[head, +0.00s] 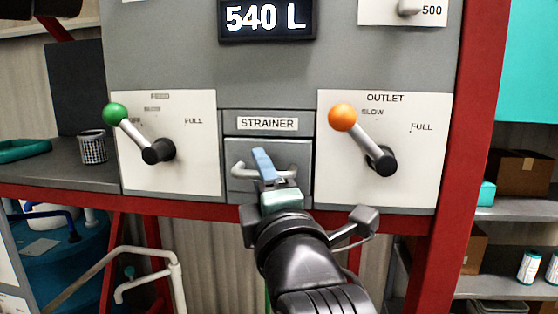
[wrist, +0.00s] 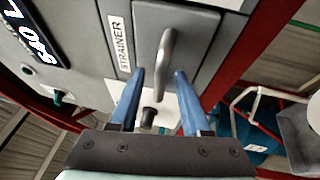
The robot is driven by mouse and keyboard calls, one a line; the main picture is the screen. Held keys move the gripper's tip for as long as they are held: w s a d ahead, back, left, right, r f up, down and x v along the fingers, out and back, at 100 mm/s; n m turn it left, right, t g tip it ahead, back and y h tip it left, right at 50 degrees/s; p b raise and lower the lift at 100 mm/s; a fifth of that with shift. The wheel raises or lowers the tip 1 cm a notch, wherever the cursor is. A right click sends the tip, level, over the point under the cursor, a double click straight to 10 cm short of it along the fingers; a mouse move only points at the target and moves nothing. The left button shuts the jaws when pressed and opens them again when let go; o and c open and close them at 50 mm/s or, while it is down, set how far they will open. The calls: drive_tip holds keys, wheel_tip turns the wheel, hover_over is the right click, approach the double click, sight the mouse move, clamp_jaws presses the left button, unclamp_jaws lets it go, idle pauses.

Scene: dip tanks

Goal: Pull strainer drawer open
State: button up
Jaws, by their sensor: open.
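The strainer drawer (head: 297,155) is a grey front set in the panel under a STRAINER label, and it looks flush and shut. Its metal bar handle (head: 240,171) is partly hidden behind my gripper (head: 264,165) in the head view. In the wrist view the drawer front (wrist: 196,25) and the handle (wrist: 166,58) lie ahead of my gripper (wrist: 158,80). My gripper's blue fingers are open. The near part of the handle shows between the fingertips, with gaps on both sides. I cannot tell how deep the handle sits between them.
A green-knobbed lever (head: 115,114) stands left of the drawer and an orange-knobbed OUTLET lever (head: 342,117) right of it. A red beam (head: 190,205) runs below the panel. A mesh cup (head: 93,148) stands on the left ledge. A shelf (head: 515,209) is at right.

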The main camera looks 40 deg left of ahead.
drive_tip(key=shift+w+a, duration=0.1)
clamp_jaws()
idle(1.4)
